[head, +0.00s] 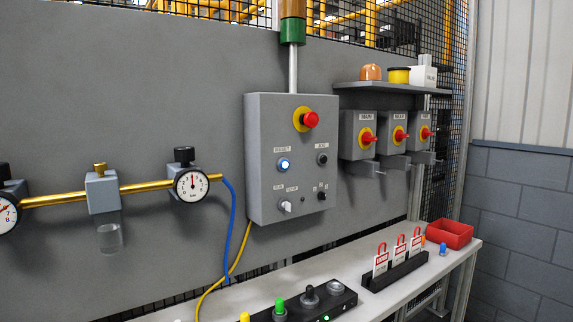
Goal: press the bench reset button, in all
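The grey control box (262,200) is fixed to the wall panel in the middle of the head view. Neither of my grippers shows in the head view.
A bench (343,308) runs below the box, holding a black pendant (305,306) with buttons, a rack of red lockout tags (395,270) and a red bin (449,233). Red-handled isolators (367,137) hang to the right. A brass air line (147,186) and blue hose (235,228) are left.

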